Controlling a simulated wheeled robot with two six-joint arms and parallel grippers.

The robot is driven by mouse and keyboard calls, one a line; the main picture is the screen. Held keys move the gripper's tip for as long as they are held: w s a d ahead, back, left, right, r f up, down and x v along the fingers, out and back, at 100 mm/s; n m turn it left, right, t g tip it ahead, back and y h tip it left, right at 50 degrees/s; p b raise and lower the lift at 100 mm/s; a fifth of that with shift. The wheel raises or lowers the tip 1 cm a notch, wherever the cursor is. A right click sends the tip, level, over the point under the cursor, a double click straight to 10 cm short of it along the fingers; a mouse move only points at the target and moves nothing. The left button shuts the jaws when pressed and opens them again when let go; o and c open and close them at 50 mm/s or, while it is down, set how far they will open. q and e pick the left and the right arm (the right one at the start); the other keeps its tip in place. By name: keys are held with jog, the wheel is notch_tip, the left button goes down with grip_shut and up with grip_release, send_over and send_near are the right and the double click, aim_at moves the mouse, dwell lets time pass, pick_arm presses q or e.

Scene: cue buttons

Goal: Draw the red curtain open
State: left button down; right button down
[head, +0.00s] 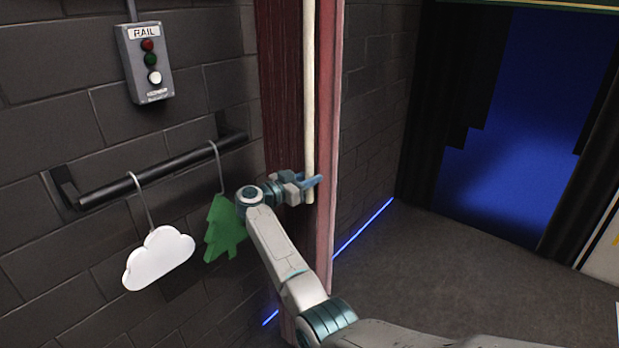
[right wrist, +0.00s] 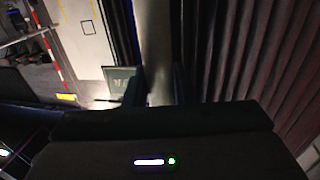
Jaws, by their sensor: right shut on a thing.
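The red curtain (head: 279,85) hangs as a narrow vertical band in the middle of the head view, with a paler pink edge (head: 328,130). Its folds (right wrist: 250,55) fill the right of the right wrist view. A long cream rod (head: 309,80) hangs upright in front of the curtain. My right gripper (head: 312,186) is shut on the rod near its lower end. In the right wrist view the rod (right wrist: 155,45) runs up from between the fingers. My left gripper is not in view.
Open floor (head: 430,270) lies right of the curtain.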

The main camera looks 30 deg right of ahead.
jog(key=shift+w+r, duration=0.1)
jog(key=shift+r, duration=0.1)
jog(key=c, duration=1.3)
grip_release()
jog(key=shift+a, duration=0.1)
jog(key=shift+o, duration=0.2)
jog(key=shift+w+f, duration=0.2)
jog(key=shift+w, duration=0.05)
jog(key=shift+s+a+f, duration=0.1)
jog(key=shift+s+a, duration=0.1)
jog(key=shift+a, duration=0.25)
pick_arm(q)
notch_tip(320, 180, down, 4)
jog(key=b, duration=0.4)
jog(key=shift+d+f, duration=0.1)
pick_arm(e)
jog(key=s+a, duration=0.1)
jog(key=a, duration=0.9)
jog(key=shift+s, duration=0.4)
jog(key=shift+d, duration=0.1)
